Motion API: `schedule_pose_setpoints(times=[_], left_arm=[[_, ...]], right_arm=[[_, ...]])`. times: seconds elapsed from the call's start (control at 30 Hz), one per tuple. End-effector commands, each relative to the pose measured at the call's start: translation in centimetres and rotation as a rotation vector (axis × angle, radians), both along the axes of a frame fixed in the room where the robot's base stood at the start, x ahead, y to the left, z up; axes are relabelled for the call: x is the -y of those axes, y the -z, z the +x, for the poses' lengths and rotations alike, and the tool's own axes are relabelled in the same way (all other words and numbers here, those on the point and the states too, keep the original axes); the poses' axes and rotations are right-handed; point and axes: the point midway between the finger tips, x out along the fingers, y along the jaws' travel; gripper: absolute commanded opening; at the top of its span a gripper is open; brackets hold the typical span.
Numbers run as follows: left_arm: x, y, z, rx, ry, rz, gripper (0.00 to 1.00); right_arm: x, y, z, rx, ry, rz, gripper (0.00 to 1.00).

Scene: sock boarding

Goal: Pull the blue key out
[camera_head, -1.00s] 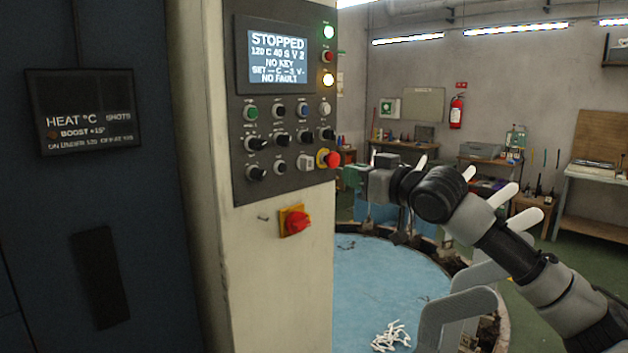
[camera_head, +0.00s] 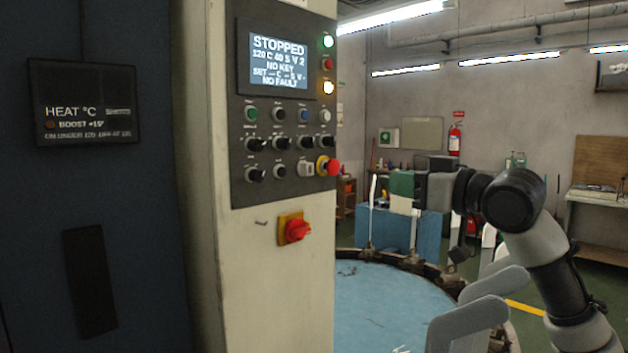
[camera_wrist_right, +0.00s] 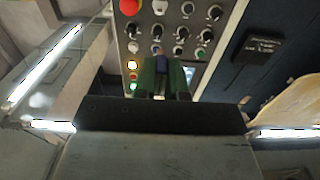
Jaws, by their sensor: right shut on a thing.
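My right gripper (camera_head: 400,188) has green fingertips and is right of the control panel (camera_head: 238,180), clear of it. In the right wrist view the right gripper (camera_wrist_right: 162,78) is shut on a small dark-blue thing, apparently the blue key (camera_wrist_right: 162,63). The key cannot be made out in the head view. The panel screen (camera_head: 278,62) reads STOPPED and NO KEY. The panel carries rows of knobs and buttons, and a red mushroom button (camera_head: 332,167) at its right edge. My left gripper is not in view.
A red and yellow rotary switch (camera_head: 294,229) juts from the cream column (camera_head: 275,290). A round blue table (camera_head: 385,305) with upright pale forms around its rim lies below my right arm. A dark cabinet with a HEAT display (camera_head: 85,102) stands at left.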

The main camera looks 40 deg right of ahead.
Motion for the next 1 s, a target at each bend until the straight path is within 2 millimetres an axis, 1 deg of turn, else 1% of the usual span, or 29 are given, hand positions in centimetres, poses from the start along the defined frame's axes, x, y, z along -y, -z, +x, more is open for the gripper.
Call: schedule_pose_setpoints(times=[0.03,0.3,0.5,1.0], left_arm=[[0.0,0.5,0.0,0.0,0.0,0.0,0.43],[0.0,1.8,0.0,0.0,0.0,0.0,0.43],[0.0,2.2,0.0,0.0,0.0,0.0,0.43],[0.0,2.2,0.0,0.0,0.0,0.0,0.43]], right_arm=[[0.0,0.2,-0.5,0.003,0.0,0.0,0.0],[0.3,0.2,-3.2,0.003,0.001,0.0,0.0],[0.4,0.1,-4.6,0.001,0.0,-0.001,0.0],[0.4,0.0,-4.7,0.0,0.0,0.0,0.0]])
